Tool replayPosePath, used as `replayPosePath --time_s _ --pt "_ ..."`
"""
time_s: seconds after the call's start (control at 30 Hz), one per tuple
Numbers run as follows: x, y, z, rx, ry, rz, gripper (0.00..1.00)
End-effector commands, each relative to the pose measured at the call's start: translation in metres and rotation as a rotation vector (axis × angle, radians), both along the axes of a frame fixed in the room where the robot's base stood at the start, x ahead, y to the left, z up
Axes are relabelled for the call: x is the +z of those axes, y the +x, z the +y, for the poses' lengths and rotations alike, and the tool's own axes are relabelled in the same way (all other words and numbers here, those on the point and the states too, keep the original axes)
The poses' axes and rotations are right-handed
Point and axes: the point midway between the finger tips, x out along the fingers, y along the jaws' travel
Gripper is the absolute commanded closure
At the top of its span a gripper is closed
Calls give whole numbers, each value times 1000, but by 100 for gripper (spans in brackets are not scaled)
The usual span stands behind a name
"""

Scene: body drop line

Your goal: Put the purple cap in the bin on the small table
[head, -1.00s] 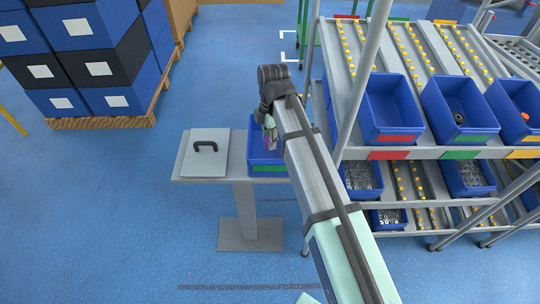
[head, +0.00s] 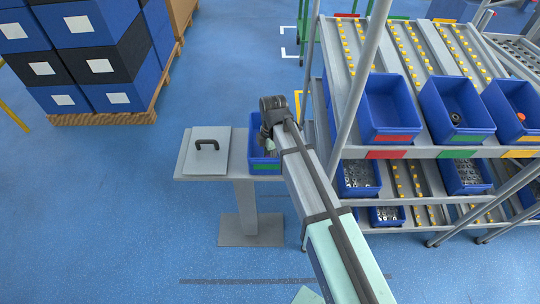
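The blue bin (head: 262,168) with a green label stands on the right part of the small grey table (head: 184,166). The end of my arm (head: 273,112) is over the bin's right side, and a small pale green part of it (head: 270,145) shows at the bin's opening. My fingertips are hidden behind the arm and the bin wall, so I cannot see whether they are open or shut. The purple cap is not visible now. Most of the bin's inside is dark or covered by the arm.
A grey plate with a black handle (head: 207,160) lies on the table's left part. A flow rack with blue bins (head: 390,109) stands close on the right. Stacked blue and black boxes (head: 90,60) are at the back left.

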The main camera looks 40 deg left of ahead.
Motion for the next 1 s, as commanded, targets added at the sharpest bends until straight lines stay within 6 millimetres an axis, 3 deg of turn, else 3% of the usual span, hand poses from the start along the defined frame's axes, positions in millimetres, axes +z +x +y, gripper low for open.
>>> replayPosePath --time_s 0.27,0.3,0.77,1.0 --pt "-3 0 0 0 0 0 77" --pt "-2 0 0 0 0 0 53" --pt "4 1 0 0 2 -1 53" --pt "33 4 1 -1 2 -2 53"
